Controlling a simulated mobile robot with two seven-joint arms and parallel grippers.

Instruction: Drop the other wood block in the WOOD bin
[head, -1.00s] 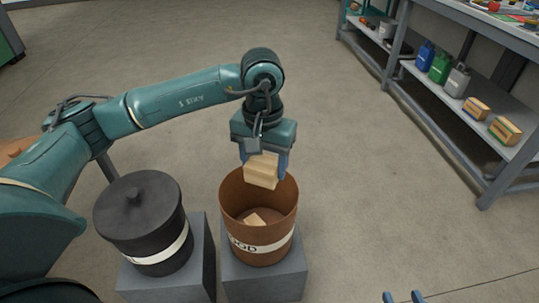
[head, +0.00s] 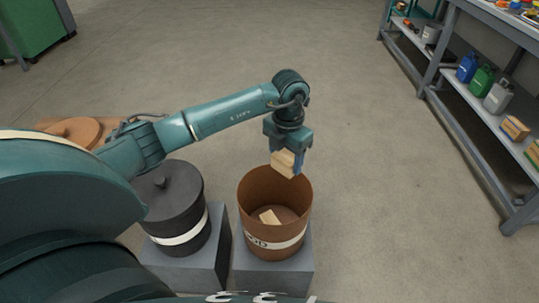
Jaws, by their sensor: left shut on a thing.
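My left gripper (head: 286,169) is shut on a light wood block (head: 283,161), with a blue finger showing at its right side. It holds the block, tilted, above the far part of the WOOD bin (head: 275,230). The bin is a brown open-topped drum with a pale label band, partly legible. Another wood block (head: 269,216) lies on the bin's floor. My right gripper is not in view.
The bin stands on a grey pedestal (head: 272,277). To its left, a black lidded bin (head: 170,205) stands on a similar pedestal. A shelf unit (head: 470,120) with jugs is at the right. The floor between is clear.

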